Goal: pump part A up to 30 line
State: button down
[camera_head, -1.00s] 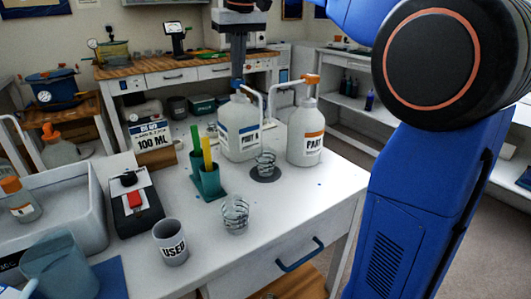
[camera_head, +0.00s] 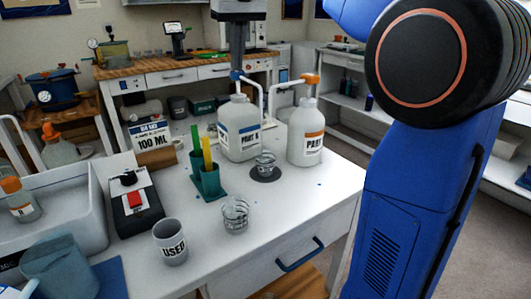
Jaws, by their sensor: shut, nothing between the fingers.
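The Part A bottle (camera_head: 239,142), white with a blue label band, stands on the white table. Its blue pump head (camera_head: 236,75) is at the top, with a white spout reaching right. My gripper (camera_head: 237,66) points straight down, shut and empty, with its tips at or just above the pump head; I cannot tell if they touch. A clear cup with dark marks (camera_head: 265,161) stands on a dark round pad (camera_head: 266,176) in front of the bottles, near the spouts. Its liquid level and 30 line are too small to read.
The orange-topped Part B-side bottle (camera_head: 306,143) stands right of Part A. A second clear cup (camera_head: 235,216), a "USED" cup (camera_head: 170,243), a green stick holder (camera_head: 208,183) and a black device with a red switch (camera_head: 135,203) occupy the table. The front right tabletop is clear.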

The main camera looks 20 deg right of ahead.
jog(key=shift+f, duration=0.4)
jog(key=shift+r, duration=0.45)
dwell(0.3)
jog(key=shift+r, duration=3)
